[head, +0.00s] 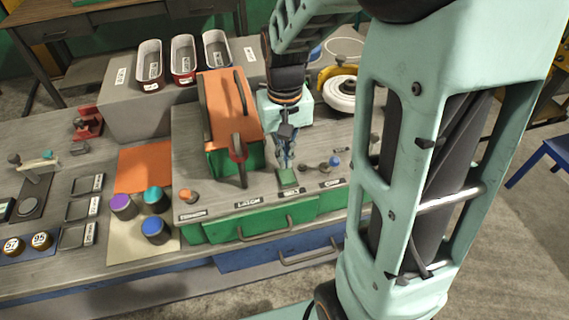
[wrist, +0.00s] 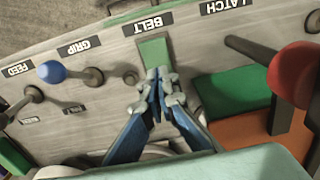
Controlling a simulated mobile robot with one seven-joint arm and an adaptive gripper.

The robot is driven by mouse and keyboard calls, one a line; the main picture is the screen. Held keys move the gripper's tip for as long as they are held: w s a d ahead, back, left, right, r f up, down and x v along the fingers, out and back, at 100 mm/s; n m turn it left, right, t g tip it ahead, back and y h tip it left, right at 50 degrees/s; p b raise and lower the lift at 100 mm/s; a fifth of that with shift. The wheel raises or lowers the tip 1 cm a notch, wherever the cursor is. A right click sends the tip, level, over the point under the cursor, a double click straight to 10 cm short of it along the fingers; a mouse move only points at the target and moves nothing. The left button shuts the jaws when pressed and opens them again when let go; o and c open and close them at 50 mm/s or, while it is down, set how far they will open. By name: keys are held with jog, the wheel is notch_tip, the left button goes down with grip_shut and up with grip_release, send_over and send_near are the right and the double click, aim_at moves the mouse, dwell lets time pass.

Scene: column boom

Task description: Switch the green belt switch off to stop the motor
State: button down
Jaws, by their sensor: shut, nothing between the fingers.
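The green belt switch (head: 288,179) is a small square on the grey panel of the green machine, behind the BELT label. It also shows in the wrist view (wrist: 154,52), just beyond my fingertips. My gripper (head: 286,163) points down at the switch, with its fingers together and nothing between them. In the wrist view my gripper (wrist: 158,78) overlaps the near end of the switch. I cannot tell whether the tips touch it or whether it is tilted on or off.
A red-handled latch lever (head: 238,148) stands left of the switch, beside an orange cover (head: 229,100). A blue-knobbed grip lever (head: 334,161) is to the right. An orange tension knob (head: 188,196) is at the panel's left end. Several coloured knobs (head: 155,230) stand on the bench left.

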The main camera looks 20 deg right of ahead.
jog(key=shift+r+p, duration=1.8)
jog(key=shift+r, duration=0.85)
